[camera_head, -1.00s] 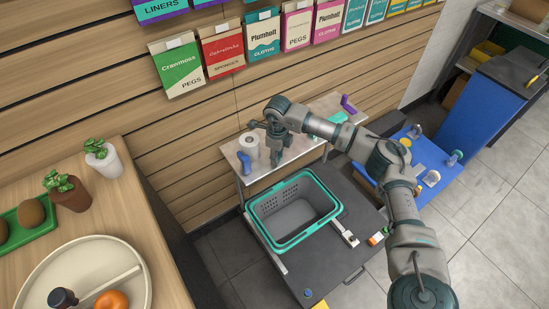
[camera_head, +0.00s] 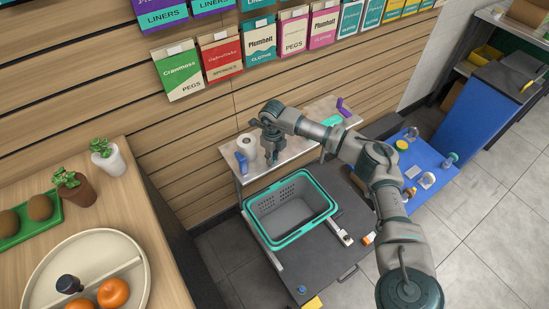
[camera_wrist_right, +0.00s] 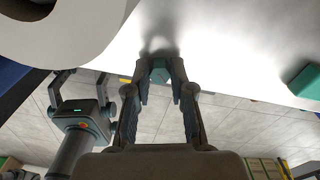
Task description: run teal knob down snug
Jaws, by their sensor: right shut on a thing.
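The teal knob (camera_wrist_right: 158,74) shows in the right wrist view between the fingertips of my right gripper (camera_wrist_right: 160,82), close against a pale surface. My right gripper is shut on it. In the head view, my right gripper (camera_head: 272,156) points down over the narrow grey shelf (camera_head: 294,150), and the knob is hidden there by the gripper. Another gripper, which looks like my left gripper (camera_wrist_right: 94,82), stands at the left in the right wrist view, its fingers apart and empty. It is outside the head view.
A white roll (camera_head: 247,146) stands close left of my right gripper, with a blue item (camera_head: 241,163) beside it. A teal block (camera_head: 333,120) and a purple item (camera_head: 343,107) lie farther right on the shelf. A teal-rimmed basket (camera_head: 291,239) sits in front.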

